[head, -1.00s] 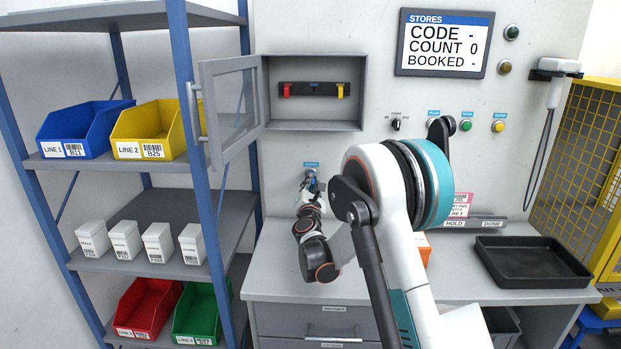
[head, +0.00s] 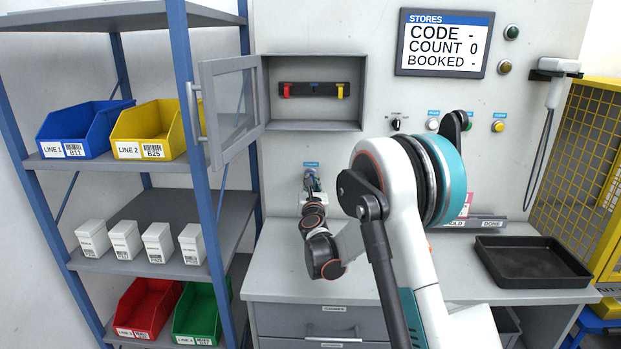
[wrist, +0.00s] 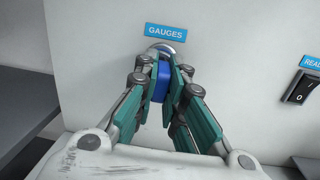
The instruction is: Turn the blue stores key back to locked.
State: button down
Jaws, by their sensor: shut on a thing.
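The blue key (wrist: 161,82) sits at a round metal lock (wrist: 166,49) under a blue GAUGES label (wrist: 166,32) on the wall panel. My gripper (wrist: 161,72) is shut on it, one finger on each side. The blue grip looks roughly upright in the wrist view. The fingers hide much of it, and the lock's marks cannot be read. In the head view my gripper (head: 312,184) is at the panel, below the open wall cabinet (head: 313,126), and hides most of the key.
The cabinet's glazed door (head: 231,105) stands open to the left. Inside hang a red key (head: 287,90) and a yellow key (head: 340,91). A black rocker switch (wrist: 299,88) is right of the lock. A black tray (head: 532,262) lies on the bench, and shelves with bins stand left.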

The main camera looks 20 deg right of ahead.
jog(key=shift+n, duration=0.5)
jog(key=c, duration=1.6)
grip_release()
jog(key=shift+s, duration=0.15)
